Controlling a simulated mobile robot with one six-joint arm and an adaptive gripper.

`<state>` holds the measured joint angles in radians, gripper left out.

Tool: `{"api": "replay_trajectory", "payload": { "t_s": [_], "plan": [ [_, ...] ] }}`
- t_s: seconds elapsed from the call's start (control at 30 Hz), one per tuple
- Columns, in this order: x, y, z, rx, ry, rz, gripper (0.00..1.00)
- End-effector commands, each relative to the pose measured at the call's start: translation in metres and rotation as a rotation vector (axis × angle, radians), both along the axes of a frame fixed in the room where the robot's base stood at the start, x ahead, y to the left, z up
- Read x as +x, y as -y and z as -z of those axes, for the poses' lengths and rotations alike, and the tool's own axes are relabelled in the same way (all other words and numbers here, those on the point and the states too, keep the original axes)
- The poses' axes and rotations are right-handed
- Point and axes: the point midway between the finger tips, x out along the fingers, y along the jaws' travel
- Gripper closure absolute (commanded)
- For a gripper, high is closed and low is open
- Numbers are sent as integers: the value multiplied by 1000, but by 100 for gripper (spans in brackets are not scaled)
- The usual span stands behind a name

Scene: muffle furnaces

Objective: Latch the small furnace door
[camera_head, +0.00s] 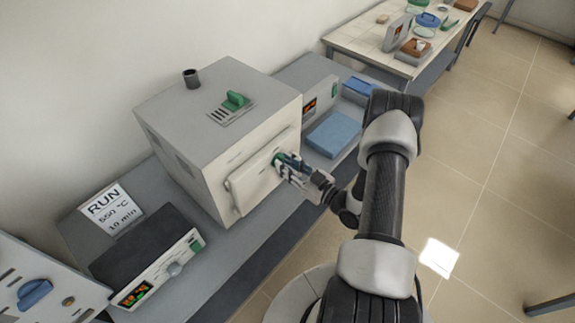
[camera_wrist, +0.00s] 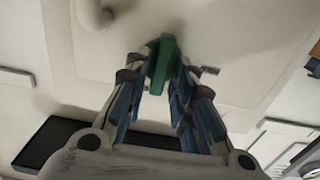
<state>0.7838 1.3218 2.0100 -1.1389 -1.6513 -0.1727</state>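The small furnace (camera_head: 215,130) is a pale box on the grey bench. Its front door (camera_head: 250,185) looks flat against the furnace front. A green latch handle (camera_head: 278,158) is at the door's right side. In the wrist view the green latch (camera_wrist: 162,62) lies between the fingertips. My gripper (camera_head: 290,163) is at the door front, its fingers on both sides of the latch. In the wrist view my gripper (camera_wrist: 160,85) has its fingers spread wide at the base and closer at the tips. Whether the tips press on the latch cannot be told.
A controller (camera_head: 150,265) with a lit display and a "RUN 550 °C 10 min" sign (camera_head: 108,208) stand left of the furnace. A blue pad (camera_head: 333,135) lies to its right. A tiled table (camera_head: 375,45) stands behind. Open floor lies to the right.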

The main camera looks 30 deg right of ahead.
Motion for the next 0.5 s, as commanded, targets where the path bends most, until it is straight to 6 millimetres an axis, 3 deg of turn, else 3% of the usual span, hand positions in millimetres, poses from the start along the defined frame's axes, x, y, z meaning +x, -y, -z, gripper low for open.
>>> {"api": "replay_trajectory", "payload": {
  "t_s": [0.3,0.5],
  "plan": [
    [0,0,0,0,0,0,100],
    [0,0,0,0,0,0,100]
  ]
}}
